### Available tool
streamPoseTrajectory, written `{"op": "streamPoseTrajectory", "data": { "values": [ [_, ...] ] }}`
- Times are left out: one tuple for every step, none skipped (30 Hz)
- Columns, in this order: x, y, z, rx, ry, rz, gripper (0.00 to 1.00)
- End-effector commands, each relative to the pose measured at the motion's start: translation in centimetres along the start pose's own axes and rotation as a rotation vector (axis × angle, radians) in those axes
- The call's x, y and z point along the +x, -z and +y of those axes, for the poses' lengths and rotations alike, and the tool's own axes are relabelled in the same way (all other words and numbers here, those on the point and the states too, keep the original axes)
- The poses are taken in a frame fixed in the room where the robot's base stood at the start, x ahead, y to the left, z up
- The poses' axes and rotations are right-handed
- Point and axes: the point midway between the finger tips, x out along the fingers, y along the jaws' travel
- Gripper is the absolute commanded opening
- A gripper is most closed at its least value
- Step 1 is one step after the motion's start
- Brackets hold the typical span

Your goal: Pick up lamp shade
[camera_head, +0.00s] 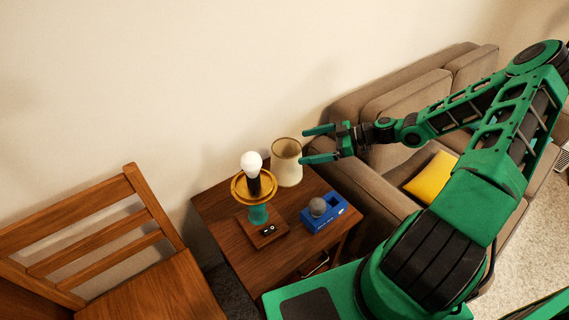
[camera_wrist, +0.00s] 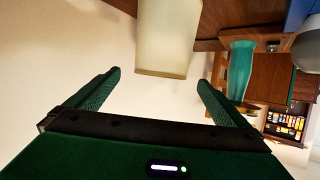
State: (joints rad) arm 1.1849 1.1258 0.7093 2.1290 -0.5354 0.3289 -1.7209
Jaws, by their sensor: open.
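The cream lamp shade (camera_head: 287,166) stands upright, its open top facing up, on the back right part of the small wooden side table (camera_head: 223,209). In the wrist view the shade (camera_wrist: 166,38) shows ahead, centred between my fingers. My gripper (camera_head: 309,144) is open and empty at the shade's right side, with its fingers pointing left towards it. In the wrist view the two green fingers of my gripper (camera_wrist: 159,85) are wide apart, and the shade is just beyond their tips. I cannot tell whether a fingertip touches it.
The lamp base with a bare white bulb (camera_head: 251,162) stands left of the shade. A blue object with a grey ball (camera_head: 324,212) lies at the table's front right. A brown sofa (camera_head: 364,104) with a yellow cushion (camera_head: 431,178) is at right, a wooden chair (camera_head: 128,258) at left.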

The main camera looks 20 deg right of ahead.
Motion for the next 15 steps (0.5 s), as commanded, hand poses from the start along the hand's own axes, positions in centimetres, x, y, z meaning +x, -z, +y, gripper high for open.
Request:
{"op": "streamPoseTrajectory", "data": {
  "values": [
    [0.9, 0.1, -0.1, 0.0, 0.004, 0.003, 1.0],
    [1.4, 0.0, -0.1, 0.001, 0.003, 0.002, 1.0],
    [2.0, 0.0, -0.1, 0.001, 0.003, 0.001, 1.0],
    [2.4, 0.0, -0.1, 0.001, 0.004, 0.001, 1.0],
    [2.8, 0.0, -0.1, 0.001, 0.004, 0.001, 1.0],
    [3.2, 0.0, -0.1, 0.001, 0.003, 0.0, 1.0],
    [3.4, 0.0, -0.1, 0.001, 0.002, -0.001, 1.0],
    [3.5, 0.0, -0.1, 0.001, 0.002, -0.001, 1.0],
    [3.8, 0.0, -0.1, 0.001, 0.002, -0.001, 1.0],
    [4.1, 0.0, -0.1, 0.001, 0.003, 0.0, 1.0],
    [4.4, 0.0, -0.2, 0.001, 0.003, 0.001, 1.0],
    [4.9, -0.1, -0.2, 0.002, 0.003, 0.001, 1.0],
    [5.3, -0.1, -0.3, 0.002, 0.003, 0.0, 1.0],
    [5.8, -0.1, -0.3, 0.001, 0.004, 0.001, 1.0],
    [6.4, -0.1, -0.3, 0.002, 0.004, 0.001, 1.0]
  ]
}}
